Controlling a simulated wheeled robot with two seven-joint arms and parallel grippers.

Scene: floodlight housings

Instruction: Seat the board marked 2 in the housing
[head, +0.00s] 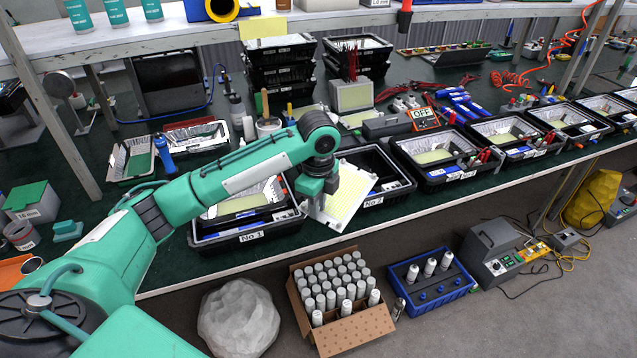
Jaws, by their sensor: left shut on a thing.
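My left gripper (318,188) is shut on the edge of a white board with a yellow LED grid (346,197). It holds the board tilted over the left part of the black housing labelled No 2 (402,187). The board hides that side of the housing; the part I see inside is dark and holds no board. I cannot read a number on the board, nor tell whether it touches the housing rim. My right gripper is not in view.
Housing No 1 (215,243) with a yellow panel is to the left, partly under my arm. More housings (440,152) line the bench to the right. An OFF sign (424,117) stands behind. A carton of cans (352,328) and a blue crate (440,295) are below the bench edge.

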